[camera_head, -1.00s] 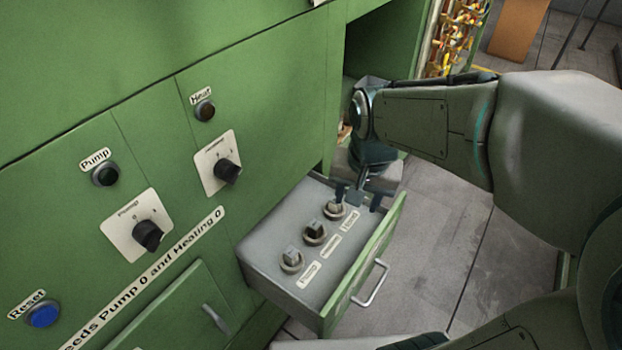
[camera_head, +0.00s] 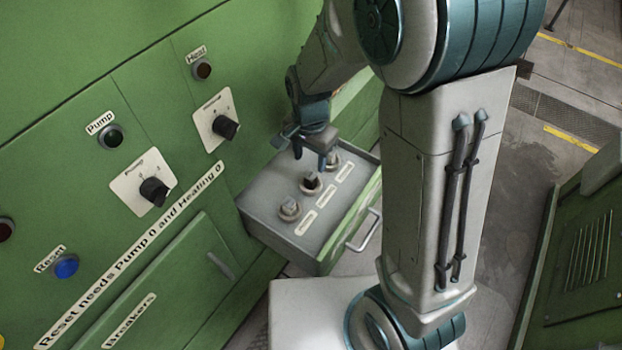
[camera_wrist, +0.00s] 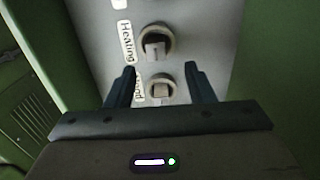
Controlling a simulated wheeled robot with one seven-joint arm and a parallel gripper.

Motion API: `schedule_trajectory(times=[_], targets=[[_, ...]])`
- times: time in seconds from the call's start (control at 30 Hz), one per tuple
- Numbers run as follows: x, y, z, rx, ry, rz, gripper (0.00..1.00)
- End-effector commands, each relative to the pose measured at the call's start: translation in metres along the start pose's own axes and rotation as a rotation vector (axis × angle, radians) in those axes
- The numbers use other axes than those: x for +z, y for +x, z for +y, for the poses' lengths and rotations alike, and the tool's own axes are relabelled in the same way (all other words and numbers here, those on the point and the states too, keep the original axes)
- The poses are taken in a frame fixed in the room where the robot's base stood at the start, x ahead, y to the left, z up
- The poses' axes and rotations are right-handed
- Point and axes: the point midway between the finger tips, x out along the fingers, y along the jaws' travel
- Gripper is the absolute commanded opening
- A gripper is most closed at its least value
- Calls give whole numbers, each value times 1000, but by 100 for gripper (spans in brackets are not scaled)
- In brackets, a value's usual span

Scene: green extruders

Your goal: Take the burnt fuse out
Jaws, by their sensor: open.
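The open grey drawer (camera_head: 258,206) holds three fuses in round sockets in a row: a near one (camera_head: 290,208), a middle one (camera_head: 311,182) and a far one (camera_head: 333,161). My gripper (camera_head: 310,160) is open and empty, pointing down above the drawer's far half. In the wrist view, one fuse (camera_wrist: 160,90) appears between the fingers, and another fuse (camera_wrist: 155,46) sits just beyond the fingertips beside the "Heating" label (camera_wrist: 128,44). Contact is not visible.
The green cabinet front (camera_head: 60,190) stands left of the drawer, with the Pump knob (camera_head: 154,191), the Heat knob (camera_head: 225,127) and the blue Reset button (camera_head: 66,266). The drawer handle (camera_head: 365,232) sticks out at the right. Another green cabinet (camera_head: 580,260) stands far right.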

Motion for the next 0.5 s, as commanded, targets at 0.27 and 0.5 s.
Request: schedule_trajectory(times=[0.27,0.5], targets=[[2,20,3,3,0,-2,49],[4,51,5,2,-2,-1,49]])
